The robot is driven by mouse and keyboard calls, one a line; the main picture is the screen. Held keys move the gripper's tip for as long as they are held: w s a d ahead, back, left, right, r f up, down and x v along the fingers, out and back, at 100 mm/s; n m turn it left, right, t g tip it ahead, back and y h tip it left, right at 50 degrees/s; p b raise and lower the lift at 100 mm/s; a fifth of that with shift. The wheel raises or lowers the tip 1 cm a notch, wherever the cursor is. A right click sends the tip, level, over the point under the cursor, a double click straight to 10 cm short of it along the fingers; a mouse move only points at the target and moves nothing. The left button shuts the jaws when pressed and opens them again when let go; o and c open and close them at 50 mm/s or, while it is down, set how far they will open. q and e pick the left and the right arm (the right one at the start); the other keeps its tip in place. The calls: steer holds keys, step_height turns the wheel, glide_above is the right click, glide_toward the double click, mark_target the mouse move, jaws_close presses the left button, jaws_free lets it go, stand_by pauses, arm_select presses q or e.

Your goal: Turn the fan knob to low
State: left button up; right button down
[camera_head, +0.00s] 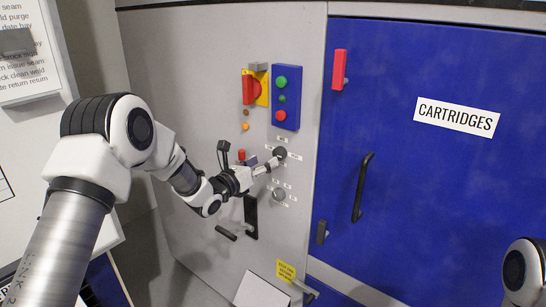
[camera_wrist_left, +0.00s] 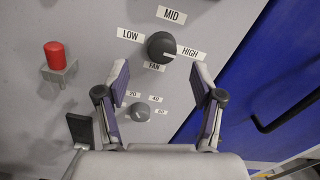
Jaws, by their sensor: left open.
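The dark round fan knob (camera_wrist_left: 161,46) is on the grey panel in the left wrist view, with labels LOW (camera_wrist_left: 130,34), MID (camera_wrist_left: 171,15) and HIGH (camera_wrist_left: 188,51) around it. Its white mark points right, toward HIGH. In the head view the knob (camera_head: 280,152) is just beyond my left gripper (camera_head: 268,166). In the left wrist view my left gripper (camera_wrist_left: 160,78) is open and empty, its fingers spread below the knob on either side. I see no contact with it. My right gripper is out of view.
A smaller grey knob (camera_wrist_left: 141,112) with number labels is below the fan knob. A red button (camera_wrist_left: 55,55) is to its left. A blue box with coloured buttons (camera_head: 287,97) is above. The blue CARTRIDGES door (camera_head: 430,180) with a black handle (camera_head: 362,188) is to the right.

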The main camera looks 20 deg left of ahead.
mark_target(277, 155)
arm_select(q)
steer(key=p+x, duration=0.1)
steer(key=x, duration=0.4)
steer(key=shift+d, duration=0.2)
steer(key=shift+w, duration=0.15)
steer(key=c, duration=1.1)
steer(key=shift+c, duration=0.2)
steer(key=shift+f, duration=0.1)
